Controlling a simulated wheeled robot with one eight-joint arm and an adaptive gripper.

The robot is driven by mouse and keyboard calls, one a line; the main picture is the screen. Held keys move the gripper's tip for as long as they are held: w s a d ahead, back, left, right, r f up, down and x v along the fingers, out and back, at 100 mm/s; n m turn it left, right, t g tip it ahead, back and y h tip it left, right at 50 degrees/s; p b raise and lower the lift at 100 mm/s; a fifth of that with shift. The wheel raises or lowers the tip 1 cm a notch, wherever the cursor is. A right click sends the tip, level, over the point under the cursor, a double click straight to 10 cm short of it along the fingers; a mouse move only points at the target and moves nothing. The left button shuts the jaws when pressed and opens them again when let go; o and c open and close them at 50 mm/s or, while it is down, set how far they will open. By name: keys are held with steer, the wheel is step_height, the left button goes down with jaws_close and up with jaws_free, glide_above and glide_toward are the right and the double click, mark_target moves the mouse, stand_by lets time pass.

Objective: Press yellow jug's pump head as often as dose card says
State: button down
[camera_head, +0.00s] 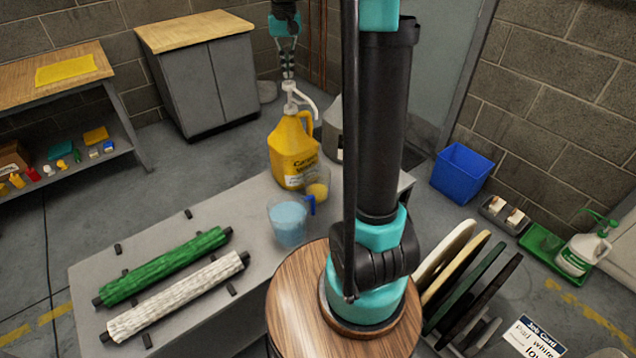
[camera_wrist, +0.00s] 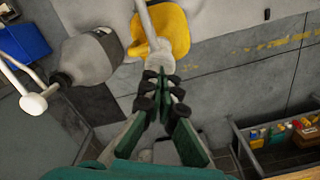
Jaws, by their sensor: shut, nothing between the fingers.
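The yellow jug (camera_head: 293,148) stands upright at the far end of the grey bench, and shows below my fingers in the wrist view (camera_wrist: 172,32). Its white pump head (camera_head: 292,88) has a spout pointing right; it also shows in the wrist view (camera_wrist: 159,62). My gripper (camera_head: 287,74) is shut and empty, pointing down right over the pump head. The fingertips (camera_wrist: 163,76) overlap the pump head's edge in view; I cannot tell whether they touch. No dose card is readable; a job card (camera_head: 532,338) at bottom right shows partial text.
A grey jug (camera_wrist: 88,58) with a white pump stands close beside the yellow jug. Green (camera_head: 163,265) and white (camera_head: 177,297) rolls lie on the bench. My arm hides part of it.

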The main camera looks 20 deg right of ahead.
steer(key=shift+r, duration=0.1)
steer(key=shift+r, duration=2.4)
